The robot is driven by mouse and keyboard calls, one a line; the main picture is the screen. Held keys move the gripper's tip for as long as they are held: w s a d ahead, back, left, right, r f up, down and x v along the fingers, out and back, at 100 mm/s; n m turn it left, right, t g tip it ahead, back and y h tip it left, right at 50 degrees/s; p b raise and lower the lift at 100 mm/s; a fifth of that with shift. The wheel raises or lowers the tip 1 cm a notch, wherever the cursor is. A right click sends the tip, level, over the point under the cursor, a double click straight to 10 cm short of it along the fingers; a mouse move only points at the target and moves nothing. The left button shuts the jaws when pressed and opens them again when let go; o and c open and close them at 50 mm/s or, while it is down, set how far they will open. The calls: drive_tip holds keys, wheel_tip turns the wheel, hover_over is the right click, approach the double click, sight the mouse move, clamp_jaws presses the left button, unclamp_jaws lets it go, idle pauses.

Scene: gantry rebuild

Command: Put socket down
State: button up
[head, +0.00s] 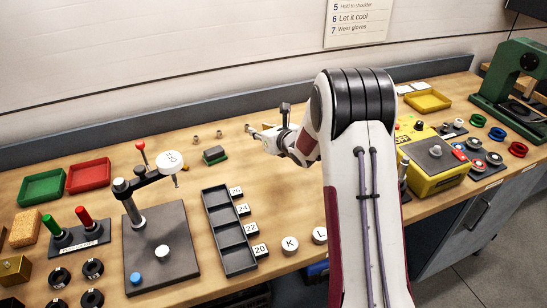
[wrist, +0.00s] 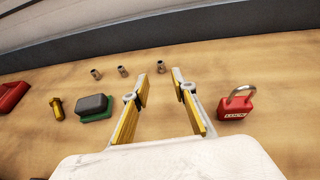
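The right socket shows in line with the gap, at or just past the fingertips. In the head view my gripper (head: 257,132) is low, close beside that socket; contact cannot be told.
A green-and-grey block (wrist: 94,106) and a yellow piece (wrist: 57,109) lie left of my gripper, and a red padlock (wrist: 235,105) lies right. A dark compartment tray (head: 238,262) and a red tray (head: 88,175) are further left. The back wall is close behind the sockets.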

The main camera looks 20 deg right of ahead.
drive_tip(key=shift+s+r+m, duration=0.2)
drive_tip(key=shift+r+m, duration=0.2)
drive_tip(key=shift+r, duration=0.15)
drive_tip(key=s+a+r+m+g+h, duration=0.2)
drive_tip(key=s+r+m+g+h, duration=0.15)
drive_tip(key=s+r+m, duration=1.35)
drive_tip(key=s+a+f+m+g, duration=0.1)
drive_tip(key=s+a+m, duration=0.1)
drive_tip(key=s+m, duration=0.4)
drive_tip(key=s+a+f+m+g+y, duration=0.1)
drive_tip(key=s+a+m, duration=0.2)
drive_tip(key=s+m, duration=0.4)
drive_tip(key=s+a+f+m+g, duration=0.2)
drive_tip(key=s+m, duration=0.4)
drive_tip(key=s, duration=1.4)
drive_tip(key=shift+s+a+m+y, duration=0.15)
drive_tip(key=shift+a+m+y, duration=0.25)
drive_tip(key=shift+a, duration=0.35)
